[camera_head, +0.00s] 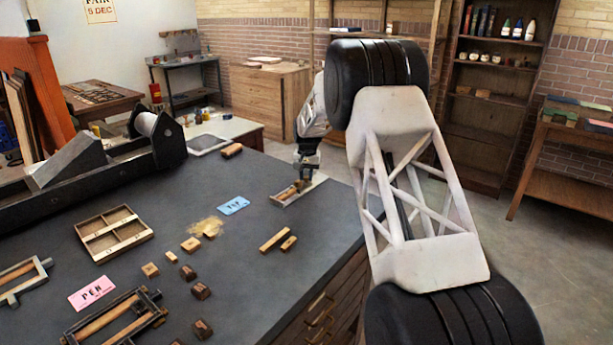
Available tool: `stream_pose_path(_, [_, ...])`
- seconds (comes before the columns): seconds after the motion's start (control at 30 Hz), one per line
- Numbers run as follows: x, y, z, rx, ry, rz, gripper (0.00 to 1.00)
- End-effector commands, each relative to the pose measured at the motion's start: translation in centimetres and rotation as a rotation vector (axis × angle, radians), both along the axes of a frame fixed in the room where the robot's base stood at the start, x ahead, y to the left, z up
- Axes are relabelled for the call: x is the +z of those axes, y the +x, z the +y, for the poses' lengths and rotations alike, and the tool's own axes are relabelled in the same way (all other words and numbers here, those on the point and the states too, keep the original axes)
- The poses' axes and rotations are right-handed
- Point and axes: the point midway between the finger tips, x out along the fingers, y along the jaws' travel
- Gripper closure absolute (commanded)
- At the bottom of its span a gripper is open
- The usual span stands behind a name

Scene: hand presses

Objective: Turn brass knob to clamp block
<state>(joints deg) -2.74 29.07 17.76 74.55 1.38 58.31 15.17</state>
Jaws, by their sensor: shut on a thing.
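A small metal-edged tray (313,186) lies near the far right part of the dark bench top. A wooden block (287,194) sits inside it, toward its left end. My gripper (303,181) points down at the tray, just right of this block. It is shut on a small part there, apparently the brass knob, which the fingers hide almost fully. I cannot tell how far the knob is turned or whether the block is touched by a clamp.
Wooden pieces (275,240) and a blue card (233,206) lie near the tray. A divided wooden box (114,233), a pink card (92,292), several small blocks and a wooden-bar frame (113,320) lie further left. A long dark press (90,175) stands at the back left.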

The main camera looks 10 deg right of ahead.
Motion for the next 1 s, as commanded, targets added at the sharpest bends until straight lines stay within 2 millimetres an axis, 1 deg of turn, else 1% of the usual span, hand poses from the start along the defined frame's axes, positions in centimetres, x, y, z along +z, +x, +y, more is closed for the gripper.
stream_pose_path(0.23, [-0.04,0.0,0.0,-0.092,0.0,0.0,1.0])
stream_pose_path(0.7, [-0.02,0.0,0.0,-0.111,0.0,0.0,1.0])
stream_pose_path(0.73, [-0.02,-0.01,0.0,-0.111,0.0,0.0,0.75])
stream_pose_path(0.8, [-0.02,0.0,0.0,-0.111,0.0,0.0,0.65])
stream_pose_path(1.0, [-0.01,0.0,0.0,-0.11,0.0,-0.001,0.65])
